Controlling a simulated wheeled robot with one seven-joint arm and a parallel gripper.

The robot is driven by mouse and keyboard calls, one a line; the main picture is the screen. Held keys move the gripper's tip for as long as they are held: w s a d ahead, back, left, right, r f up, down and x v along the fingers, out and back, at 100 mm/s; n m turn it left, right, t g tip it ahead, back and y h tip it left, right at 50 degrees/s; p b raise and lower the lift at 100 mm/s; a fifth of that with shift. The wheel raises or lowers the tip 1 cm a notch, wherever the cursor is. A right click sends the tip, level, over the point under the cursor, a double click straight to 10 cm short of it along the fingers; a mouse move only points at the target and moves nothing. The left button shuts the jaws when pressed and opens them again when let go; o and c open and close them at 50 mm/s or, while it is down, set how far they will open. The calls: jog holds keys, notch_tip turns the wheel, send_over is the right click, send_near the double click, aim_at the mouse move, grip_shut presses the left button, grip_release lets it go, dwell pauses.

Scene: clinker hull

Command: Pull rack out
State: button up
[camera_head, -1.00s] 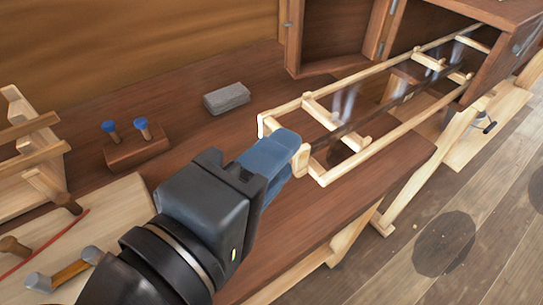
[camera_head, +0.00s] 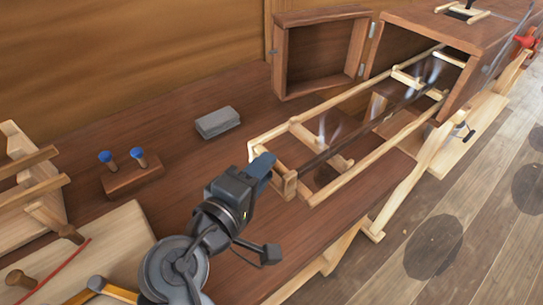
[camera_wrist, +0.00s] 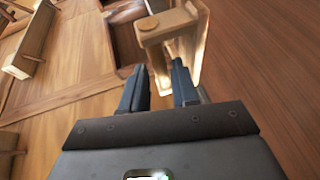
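The rack (camera_head: 357,182) is a long pale wooden frame with crossbars, lying partly out of the open box. Its near end has a short upright handle block (camera_head: 290,186). My gripper (camera_head: 264,163) is low beside the near end, just left of the handle block in the head view. In the wrist view my gripper (camera_wrist: 160,76) has its two blue fingers apart with a clear gap and nothing visibly held. The handle block (camera_wrist: 168,27) shows just beyond the fingertips. I cannot tell whether a finger touches it.
The brown box (camera_head: 424,34) has its door (camera_head: 321,84) swung open to the left. A grey block (camera_head: 217,122) and a wooden holder (camera_head: 133,179) with two blue-topped pegs stand on the bench. Pale trestles stand left.

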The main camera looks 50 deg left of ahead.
jog(key=shift+x, duration=1.8)
grip_shut()
